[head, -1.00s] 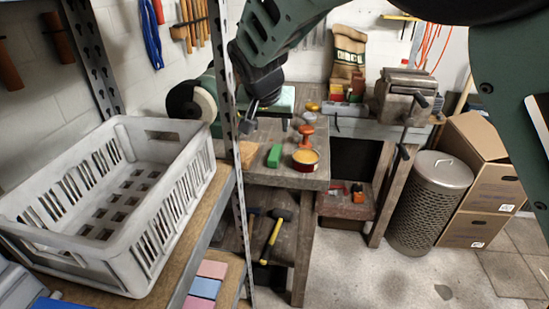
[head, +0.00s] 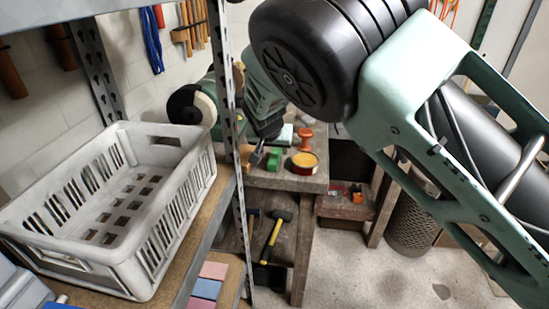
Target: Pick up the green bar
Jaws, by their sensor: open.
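The green bar (head: 274,159) lies on the wooden workbench (head: 285,180), to the left of a round tin with a yellow-orange top (head: 304,160). My gripper (head: 263,152) points down over the bench, at the lower end of my arm. It is open and small in the view. Its fingers appear close to the green bar's left and upper side, and part of the bar may be hidden by them. I cannot tell whether they touch it or stand around it.
An orange-red knobbed object (head: 305,136) stands behind the tin. A shelf upright (head: 239,190) stands in front of the bench's left end. A white crate (head: 180,215) sits on the shelf at left. A hammer (head: 273,233) lies on the lower shelf.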

